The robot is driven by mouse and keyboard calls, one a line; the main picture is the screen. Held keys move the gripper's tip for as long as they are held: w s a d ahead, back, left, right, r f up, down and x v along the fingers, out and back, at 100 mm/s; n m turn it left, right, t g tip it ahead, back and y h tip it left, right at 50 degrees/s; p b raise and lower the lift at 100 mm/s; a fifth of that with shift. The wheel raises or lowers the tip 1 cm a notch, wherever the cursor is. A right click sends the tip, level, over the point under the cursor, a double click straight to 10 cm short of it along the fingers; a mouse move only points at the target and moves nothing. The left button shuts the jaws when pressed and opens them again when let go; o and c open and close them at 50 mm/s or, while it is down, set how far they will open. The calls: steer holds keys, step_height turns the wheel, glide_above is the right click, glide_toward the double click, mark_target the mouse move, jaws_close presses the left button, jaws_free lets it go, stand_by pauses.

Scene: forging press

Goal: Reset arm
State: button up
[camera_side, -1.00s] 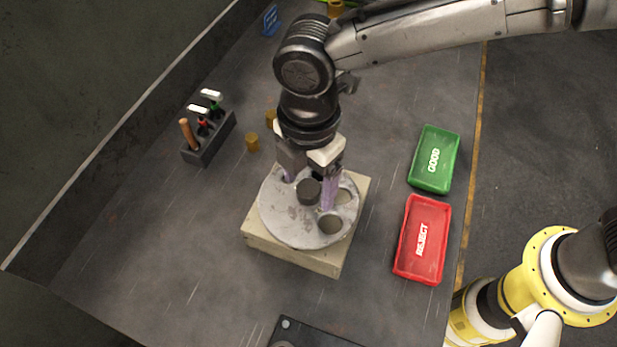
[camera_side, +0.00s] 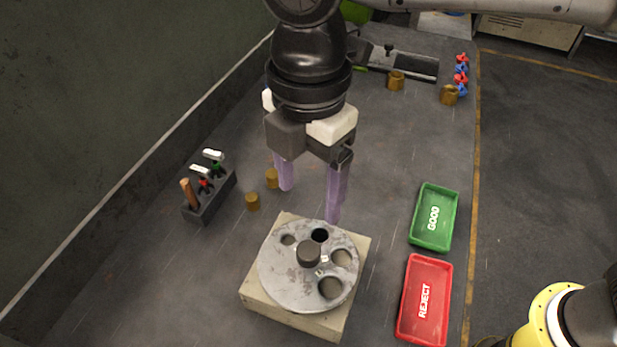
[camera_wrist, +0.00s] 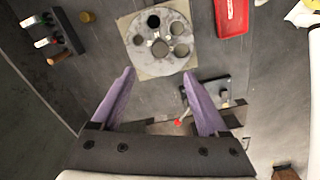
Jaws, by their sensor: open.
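My gripper (camera_side: 310,205) is open and empty, with its two purple fingers pointing down above the back edge of the round grey disc (camera_side: 283,277). The disc has several holes and a dark central knob (camera_side: 309,252), and sits on a pale square block (camera_side: 256,291). In the wrist view, the spread fingertips of my gripper (camera_wrist: 158,73) show in front of the disc (camera_wrist: 136,38), with nothing between them. The fingers look clear of the disc.
A green GOOD tray (camera_side: 451,215) and a red REJECT tray (camera_side: 445,290) lie at right. A tool holder (camera_side: 209,207) stands at left, near brass cylinders (camera_side: 252,201). A yellow and black machine (camera_side: 575,320) is at lower right. The wrist view shows a red-knobbed lever (camera_wrist: 179,122).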

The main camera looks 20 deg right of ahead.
steer(key=shift+r, duration=0.35)
